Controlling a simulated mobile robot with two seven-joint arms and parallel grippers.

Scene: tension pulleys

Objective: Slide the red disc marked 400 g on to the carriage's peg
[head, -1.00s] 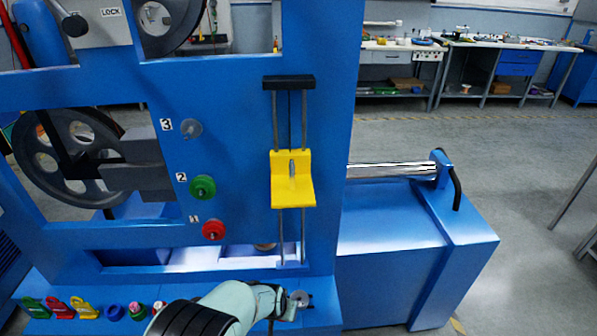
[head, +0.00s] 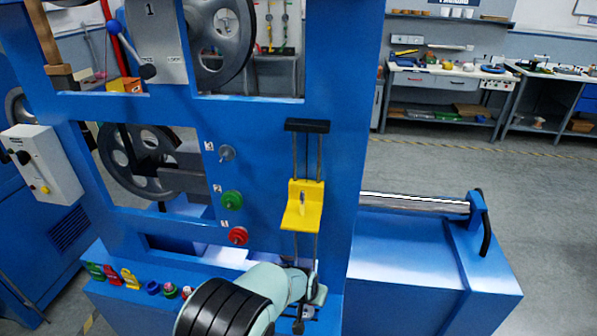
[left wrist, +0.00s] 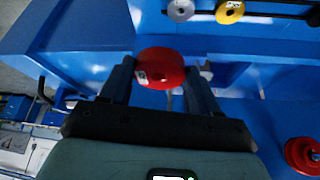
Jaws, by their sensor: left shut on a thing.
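My left gripper (head: 305,288) is low in front of the blue machine, below the yellow carriage (head: 300,212). In the left wrist view its fingers (left wrist: 160,85) are shut on a red disc (left wrist: 165,66). The disc has a small pale label that I cannot read. In the head view the held disc is hidden by the gripper. The carriage sits on two vertical rods, with a short metal peg (head: 303,197) at its front and no disc on it. My right gripper is not in view.
Coloured clips and small round parts (head: 153,287) lie on the front ledge. The wrist view shows a yellow disc (left wrist: 230,12) at the top.

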